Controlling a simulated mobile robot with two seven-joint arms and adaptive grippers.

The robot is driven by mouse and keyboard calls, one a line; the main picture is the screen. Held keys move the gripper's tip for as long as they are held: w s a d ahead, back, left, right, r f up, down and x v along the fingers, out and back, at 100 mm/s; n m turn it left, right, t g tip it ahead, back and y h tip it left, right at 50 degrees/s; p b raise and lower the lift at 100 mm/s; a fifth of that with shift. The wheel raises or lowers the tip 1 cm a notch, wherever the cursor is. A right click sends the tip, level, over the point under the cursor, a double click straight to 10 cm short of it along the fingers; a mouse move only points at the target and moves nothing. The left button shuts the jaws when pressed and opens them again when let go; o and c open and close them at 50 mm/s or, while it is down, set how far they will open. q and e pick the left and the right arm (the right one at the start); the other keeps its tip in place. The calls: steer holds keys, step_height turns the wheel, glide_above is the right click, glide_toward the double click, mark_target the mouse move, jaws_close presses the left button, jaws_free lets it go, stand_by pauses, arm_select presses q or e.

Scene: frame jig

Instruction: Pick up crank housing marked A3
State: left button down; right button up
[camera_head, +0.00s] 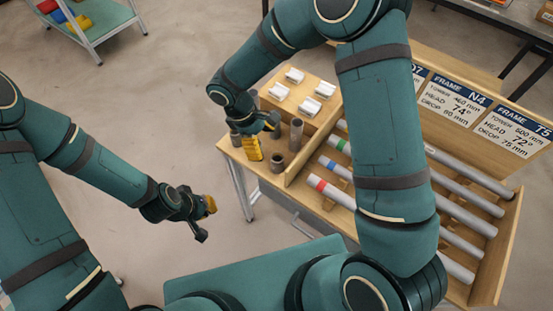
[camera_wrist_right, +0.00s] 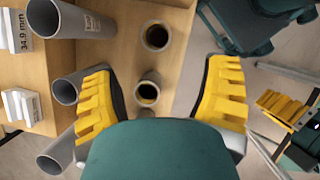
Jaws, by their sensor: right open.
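Several grey hollow cylinders, which look like the crank housings, stand on the left end of the wooden bench. In the head view one (camera_head: 277,162) is near the front edge and one (camera_head: 296,133) is to its right. The right wrist view shows a housing with a small label (camera_wrist_right: 92,24), too small to read, so I cannot tell which is A3. My right gripper (camera_head: 262,135) is open above them. In the right wrist view an open-topped housing (camera_wrist_right: 148,92) lies between its yellow fingers, apparently not gripped. My left gripper (camera_head: 203,219) is open and empty, left of the bench.
White labelled blocks (camera_head: 310,106) sit on a raised wooden shelf behind the housings. Long grey tubes (camera_head: 465,200) with coloured bands lie in a rack on the right. Frame signs (camera_head: 455,100) stand behind it. A shelf cart (camera_head: 88,25) is at the far left; floor between is clear.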

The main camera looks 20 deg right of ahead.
mark_target(283, 170)
steer(key=x, duration=0.4)
steer(key=shift+d+f, duration=0.1)
steer(key=shift+f, duration=0.05)
steer(key=shift+d+b+x, duration=0.2)
steer(key=shift+b+x, duration=0.2)
steer(key=shift+x, duration=2.45)
jaws_close()
